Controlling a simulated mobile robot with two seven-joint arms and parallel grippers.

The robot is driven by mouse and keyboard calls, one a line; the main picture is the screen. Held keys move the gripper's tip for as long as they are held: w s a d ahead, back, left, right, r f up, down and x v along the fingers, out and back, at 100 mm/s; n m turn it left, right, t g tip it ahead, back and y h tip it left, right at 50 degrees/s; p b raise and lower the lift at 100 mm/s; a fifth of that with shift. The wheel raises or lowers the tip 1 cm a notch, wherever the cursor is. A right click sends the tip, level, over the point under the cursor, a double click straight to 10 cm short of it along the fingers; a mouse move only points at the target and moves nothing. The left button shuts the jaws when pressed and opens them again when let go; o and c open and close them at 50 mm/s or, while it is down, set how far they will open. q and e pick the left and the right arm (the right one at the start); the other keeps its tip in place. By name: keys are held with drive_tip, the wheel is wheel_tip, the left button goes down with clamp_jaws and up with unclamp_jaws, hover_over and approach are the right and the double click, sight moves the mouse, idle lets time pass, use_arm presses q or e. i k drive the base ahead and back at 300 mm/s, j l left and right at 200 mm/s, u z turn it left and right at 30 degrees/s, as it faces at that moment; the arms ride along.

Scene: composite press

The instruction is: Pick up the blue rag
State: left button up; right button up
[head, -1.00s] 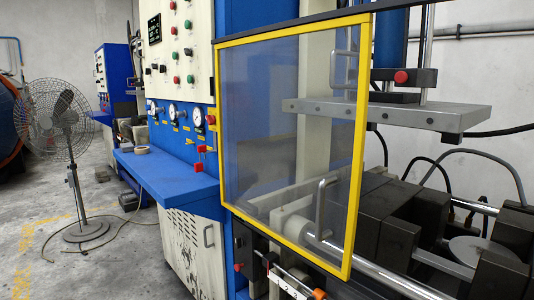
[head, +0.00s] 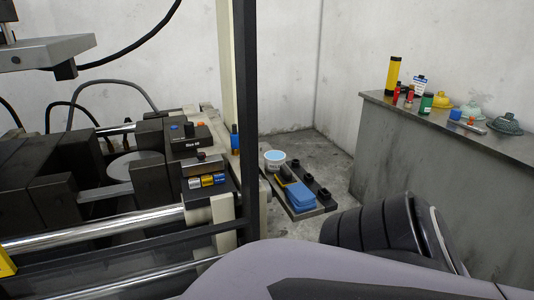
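The blue rag (head: 292,197) looks like a folded blue block near the front end of a dark flat plate (head: 310,214), right of the press's dark upright post. It lies flat, close to a black item with a yellow part. Neither of my gripper's fingers shows in the head view. A pale grey link of my own arm fills the bottom right and hides what lies below the plate.
The dark upright post (head: 246,110) and press rods are left of the rag. A grey bench (head: 440,150) at the right holds bottles, a yellow cylinder (head: 393,73) and several domed items.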

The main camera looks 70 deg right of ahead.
sight(301, 198)
drive_tip(key=z, duration=2.4)
